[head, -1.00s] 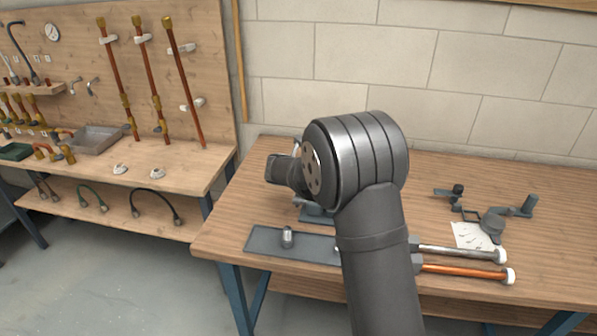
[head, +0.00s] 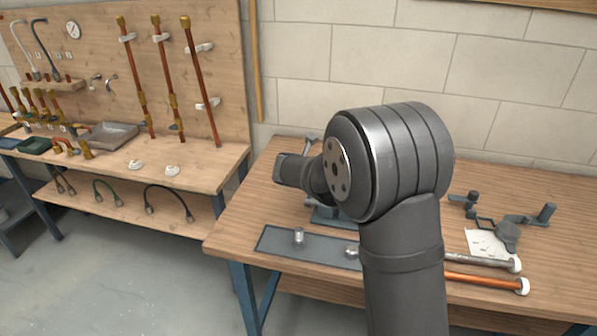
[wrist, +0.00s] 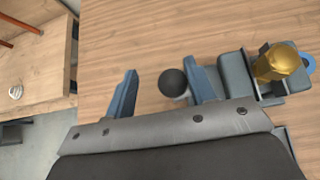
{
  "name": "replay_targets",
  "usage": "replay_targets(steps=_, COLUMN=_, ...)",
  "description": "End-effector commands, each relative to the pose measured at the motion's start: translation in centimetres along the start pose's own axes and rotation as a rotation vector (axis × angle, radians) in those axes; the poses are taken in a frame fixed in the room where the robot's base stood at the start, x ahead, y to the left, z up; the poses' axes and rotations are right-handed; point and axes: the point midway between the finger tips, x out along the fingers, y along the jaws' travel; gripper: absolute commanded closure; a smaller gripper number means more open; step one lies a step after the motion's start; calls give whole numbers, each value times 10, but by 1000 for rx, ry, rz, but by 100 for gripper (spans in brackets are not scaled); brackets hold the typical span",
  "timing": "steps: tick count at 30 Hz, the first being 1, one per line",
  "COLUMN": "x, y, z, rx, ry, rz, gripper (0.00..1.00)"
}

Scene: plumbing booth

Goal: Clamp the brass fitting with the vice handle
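In the wrist view, the vice (wrist: 236,74) stands at the right with the brass fitting (wrist: 280,62) between its jaws. The handle's round black knob (wrist: 172,82) lies between the two blue-grey fingers of my gripper (wrist: 162,88), closer to the right finger. A wide gap separates the knob from the left finger. My gripper is open; I cannot tell whether the right finger touches the knob. In the head view, my arm hides most of the vice and the brass fitting; only part of the vice's base (head: 326,217) shows.
A dark mat (head: 275,240) with small metal fittings (head: 299,236) lies at the bench's front left. Pipes with white ends (head: 490,283), a paper sheet (head: 484,243) and dark tools (head: 508,232) lie at the right. A pegboard bench (head: 120,165) stands at the left.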

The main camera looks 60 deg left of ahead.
Motion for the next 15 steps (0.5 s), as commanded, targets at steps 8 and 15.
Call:
replay_targets(steps=8, x=-60, y=0, z=1, rx=1, ry=-2, rz=1, gripper=51)
replay_targets(steps=15, x=-101, y=0, z=0, rx=0, ry=-1, rz=2, gripper=51)
